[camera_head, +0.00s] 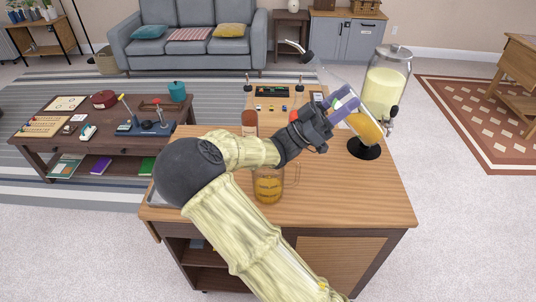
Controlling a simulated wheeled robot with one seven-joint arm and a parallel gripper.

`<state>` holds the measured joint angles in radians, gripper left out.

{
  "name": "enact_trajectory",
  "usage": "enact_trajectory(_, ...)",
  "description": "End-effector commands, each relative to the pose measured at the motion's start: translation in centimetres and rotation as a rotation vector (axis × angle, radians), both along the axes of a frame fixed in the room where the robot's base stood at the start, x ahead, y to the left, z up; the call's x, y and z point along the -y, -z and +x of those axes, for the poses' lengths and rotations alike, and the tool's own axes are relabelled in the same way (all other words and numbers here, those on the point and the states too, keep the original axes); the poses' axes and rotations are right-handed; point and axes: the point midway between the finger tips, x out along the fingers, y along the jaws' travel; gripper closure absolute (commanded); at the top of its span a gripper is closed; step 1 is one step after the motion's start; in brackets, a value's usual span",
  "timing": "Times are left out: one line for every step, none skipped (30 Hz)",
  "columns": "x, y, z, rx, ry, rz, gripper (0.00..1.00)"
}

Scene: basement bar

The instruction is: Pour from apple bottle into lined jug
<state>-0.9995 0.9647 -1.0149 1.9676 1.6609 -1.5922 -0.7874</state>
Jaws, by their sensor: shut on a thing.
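My gripper (343,104), with purple fingers, is shut on a clear bottle with orange-yellow liquid (366,128), which I take for the apple bottle. The bottle is held tilted near the right back of the wooden counter; its liquid lies at the lower right end. A clear jug (268,188) with dark markings and amber liquid stands upright on the counter, left of and nearer than the gripper. Its handle is on the right. My arm hides the jug's upper part.
A large glass dispenser (388,80) of pale yellow liquid stands behind the held bottle. A round black base (363,149) sits below it. A brown-topped item (249,119) is partly hidden behind my arm. The counter's (355,200) right front is clear.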

Motion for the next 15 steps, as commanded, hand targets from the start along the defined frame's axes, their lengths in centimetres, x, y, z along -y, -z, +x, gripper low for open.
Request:
enact_trajectory(-0.3,0.7,0.1,0.005,-0.001,0.035,0.94)
enact_trajectory(-0.5,1.0,0.1,0.007,-0.002,0.055,0.94)
enact_trajectory(-0.8,1.4,0.1,0.011,-0.001,0.082,0.94)
enact_trajectory(-1.0,1.6,0.1,0.013,-0.001,0.103,0.94)
enact_trajectory(-1.2,1.9,0.2,0.015,-0.001,0.123,0.94)
enact_trajectory(-1.3,2.3,0.2,0.019,0.0,0.152,0.94)
enact_trajectory(-1.4,2.7,0.2,0.021,-0.001,0.172,0.94)
enact_trajectory(-1.5,3.0,0.2,0.023,-0.001,0.195,0.94)
enact_trajectory(-1.6,3.4,0.2,0.027,-0.001,0.223,0.94)
enact_trajectory(-1.7,3.7,0.3,0.028,-0.001,0.244,0.94)
enact_trajectory(-1.8,4.0,0.3,0.031,-0.001,0.265,0.94)
enact_trajectory(-2.0,4.1,0.3,0.035,-0.002,0.297,0.94)
enact_trajectory(-2.2,4.1,0.3,0.039,-0.002,0.323,0.94)
enact_trajectory(-2.3,4.3,0.3,0.04,-0.002,0.347,0.94)
enact_trajectory(-2.5,4.5,0.3,0.045,-0.001,0.379,0.94)
